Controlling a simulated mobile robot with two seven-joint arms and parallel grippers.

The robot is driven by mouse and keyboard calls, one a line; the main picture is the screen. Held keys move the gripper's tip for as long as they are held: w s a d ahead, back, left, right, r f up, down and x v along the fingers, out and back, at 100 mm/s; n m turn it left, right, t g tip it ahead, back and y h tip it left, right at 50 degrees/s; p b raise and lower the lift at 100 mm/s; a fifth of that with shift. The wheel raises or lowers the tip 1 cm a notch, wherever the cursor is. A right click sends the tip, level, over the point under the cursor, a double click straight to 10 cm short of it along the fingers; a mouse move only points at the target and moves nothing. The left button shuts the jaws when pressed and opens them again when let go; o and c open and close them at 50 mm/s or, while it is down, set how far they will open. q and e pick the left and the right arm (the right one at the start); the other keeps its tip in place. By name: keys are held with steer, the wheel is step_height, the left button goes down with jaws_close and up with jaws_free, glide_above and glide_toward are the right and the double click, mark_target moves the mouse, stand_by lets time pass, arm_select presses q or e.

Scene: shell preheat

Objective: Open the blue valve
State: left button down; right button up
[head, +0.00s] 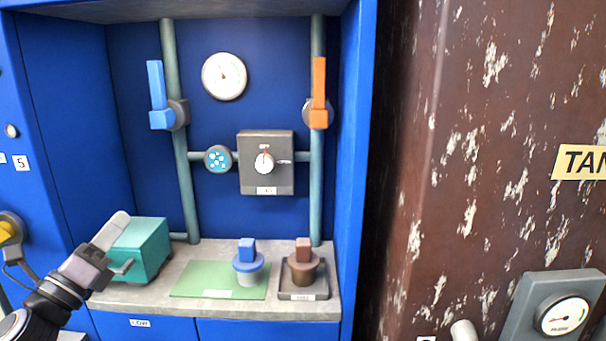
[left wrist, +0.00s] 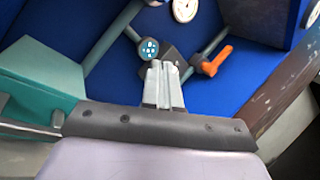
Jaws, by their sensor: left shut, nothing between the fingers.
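The blue valve (head: 157,95) has a blue lever handle standing upright on the left vertical pipe, high in the blue alcove. The lever lies along the pipe's direction. My left gripper (head: 125,220) is low at the left, in front of the teal box, well below the blue valve and apart from it. Its fingers are shut with nothing between them, and they show in the left wrist view (left wrist: 163,85). The blue valve is not clearly visible in the left wrist view. My right gripper is not in view.
An orange-handled valve (head: 319,92) is on the right pipe. A gauge (head: 224,76) and a grey control box (head: 266,165) hang between the pipes. The teal box (head: 145,250), a green mat (head: 205,284) and two knobbed plugs occupy the counter. The alcove's side walls bound the space.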

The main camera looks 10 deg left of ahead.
arm_select(q)
steer(key=s+d+f+n+g+y, duration=0.1)
steer(key=s+d+f+n+g, duration=0.15)
steer(key=f+n, duration=0.45)
steer(key=s+d+f+n+g+y, duration=0.1)
steer(key=s+d+f+n+g, duration=0.15)
steer(key=f+n, duration=0.45)
steer(key=s+d+f+n+g+y, duration=0.1)
steer(key=s+d+f+n+y, duration=0.2)
steer(key=f, duration=0.7)
steer(key=s+d+f+n+g+h, duration=0.3)
steer(key=s+d+f+n+g, duration=0.3)
steer(key=s+d+f+n, duration=0.7)
steer(key=s+a+r+m+p, duration=0.1)
steer(key=a+r+p, duration=0.2)
steer(key=r+p, duration=1.2)
steer(key=shift+s+p, duration=0.15)
steer(key=shift+p, duration=0.85)
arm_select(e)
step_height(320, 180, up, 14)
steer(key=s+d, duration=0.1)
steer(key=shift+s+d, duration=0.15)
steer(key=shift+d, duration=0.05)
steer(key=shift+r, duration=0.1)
